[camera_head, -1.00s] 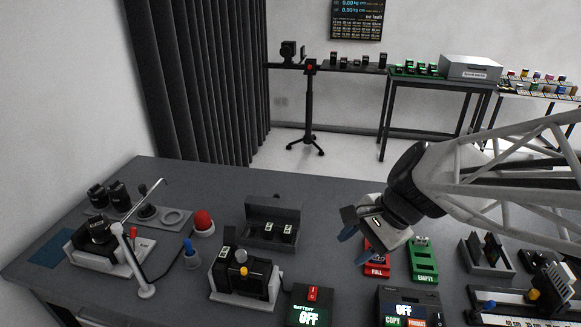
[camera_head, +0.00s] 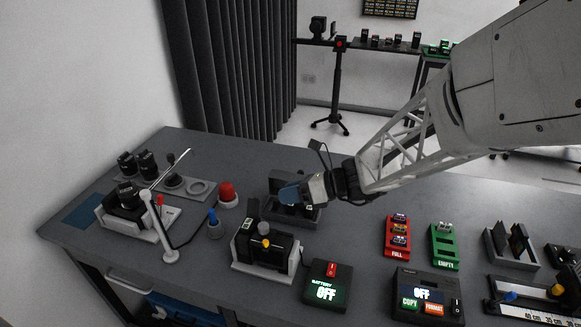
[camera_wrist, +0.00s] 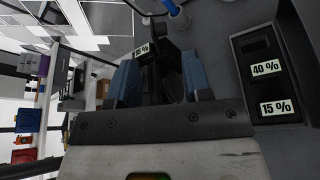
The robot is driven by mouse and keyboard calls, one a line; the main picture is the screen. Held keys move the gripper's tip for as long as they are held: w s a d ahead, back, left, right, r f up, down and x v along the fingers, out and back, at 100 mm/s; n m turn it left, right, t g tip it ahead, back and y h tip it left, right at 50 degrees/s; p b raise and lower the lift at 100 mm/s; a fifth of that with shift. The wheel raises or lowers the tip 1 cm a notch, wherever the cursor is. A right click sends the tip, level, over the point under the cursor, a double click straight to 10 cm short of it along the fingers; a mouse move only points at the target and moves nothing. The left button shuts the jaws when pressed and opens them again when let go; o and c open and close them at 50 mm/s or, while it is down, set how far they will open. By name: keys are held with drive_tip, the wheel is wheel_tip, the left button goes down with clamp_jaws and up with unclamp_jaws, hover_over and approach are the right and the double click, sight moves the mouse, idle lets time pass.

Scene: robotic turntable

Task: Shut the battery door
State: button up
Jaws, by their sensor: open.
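A black camera body (camera_head: 262,243) sits in a grey cradle (camera_head: 240,266) with a yellow knob on its near side. A thin dark upright piece stands at its back left; I cannot tell whether it is the battery door. In the wrist view, a battery labelled 85 % (camera_wrist: 142,51) shows at the camera, beyond my fingers. My gripper (camera_head: 290,193) is open, with two blue fingertips, above the battery box behind and right of the camera. In the wrist view the open fingers (camera_wrist: 160,82) straddle a dark region with nothing clearly held. The fingers partly hide the camera.
The battery box (camera_wrist: 235,90) holds batteries marked 40 % and 15 %. A red button (camera_head: 227,192) and a blue-topped post (camera_head: 214,222) stand left. A BATTERY OFF display (camera_head: 327,284), a red FULL rack (camera_head: 397,238) and a green EMPTY rack (camera_head: 444,246) stand right.

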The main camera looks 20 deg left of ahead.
sight(257, 199)
idle(0.3)
drive_tip(key=shift+x, duration=3.85)
clamp_jaws()
